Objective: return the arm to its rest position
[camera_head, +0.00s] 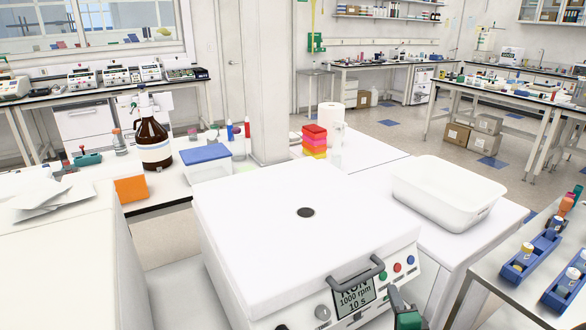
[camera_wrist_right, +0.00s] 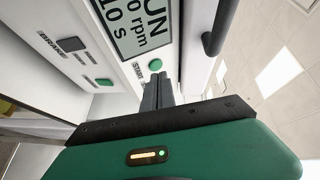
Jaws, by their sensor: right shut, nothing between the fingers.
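My right gripper (camera_head: 395,294) is at the bottom of the head view, in front of the white machine's control panel. It is shut and empty. In the right wrist view its dark fingers (camera_wrist_right: 158,92) point at the panel, close to a green button (camera_wrist_right: 155,65) marked START. I cannot tell if they touch it. The white machine (camera_head: 260,220) has its lid down, with a grey handle (camera_head: 357,284) at the front. Its display (camera_head: 354,297) reads RUN, 1000 rpm, 10 s. My left gripper is not in view.
A white tub (camera_head: 447,190) stands right of the machine. Blue racks with vials (camera_head: 532,255) are on the bench at the far right. A brown bottle (camera_head: 152,140), a blue-lidded box (camera_head: 206,162) and an orange box (camera_head: 131,188) stand at the back left.

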